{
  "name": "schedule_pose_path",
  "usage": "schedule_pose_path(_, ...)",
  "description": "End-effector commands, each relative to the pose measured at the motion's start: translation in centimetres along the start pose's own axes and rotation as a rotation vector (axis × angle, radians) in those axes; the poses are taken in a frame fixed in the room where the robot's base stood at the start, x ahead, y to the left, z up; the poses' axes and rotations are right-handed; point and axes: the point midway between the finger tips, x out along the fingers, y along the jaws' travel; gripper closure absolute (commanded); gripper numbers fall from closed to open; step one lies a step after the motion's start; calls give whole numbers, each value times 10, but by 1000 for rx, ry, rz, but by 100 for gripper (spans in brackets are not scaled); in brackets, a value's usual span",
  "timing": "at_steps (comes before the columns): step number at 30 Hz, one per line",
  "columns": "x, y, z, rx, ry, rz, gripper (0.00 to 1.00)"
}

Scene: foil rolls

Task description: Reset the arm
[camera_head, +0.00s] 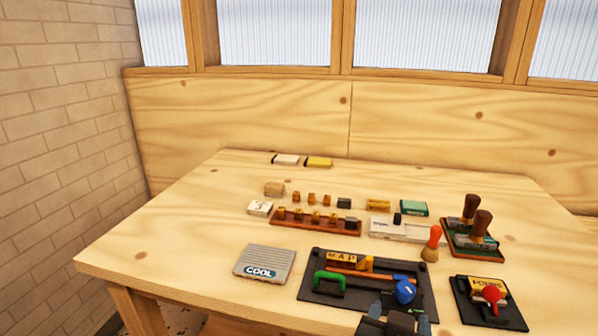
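My gripper (388,318) shows only in part, as dark grey shapes at the bottom edge of the picture, right of the middle. It overlaps the front edge of a black tray (318,286) on the wooden table (165,245). The picture is too small to show whether its fingers are open or shut, or whether anything is between them. The rest of my arm is out of view.
The tray bears a green handle (329,281), a blue tool (404,291) and MAP blocks (345,258). Around it stand a grey COOL pad (264,263), an orange-topped stamp (432,243), a rack with brown handles (472,240) and a POEMS press (489,298). The table's left side is clear.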

Motion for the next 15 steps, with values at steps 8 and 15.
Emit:
schedule_pose_path(8,-31,25,92,-122,-78,-227,39)
schedule_pose_path(15,-81,60,144,-162,-80,-394,39)
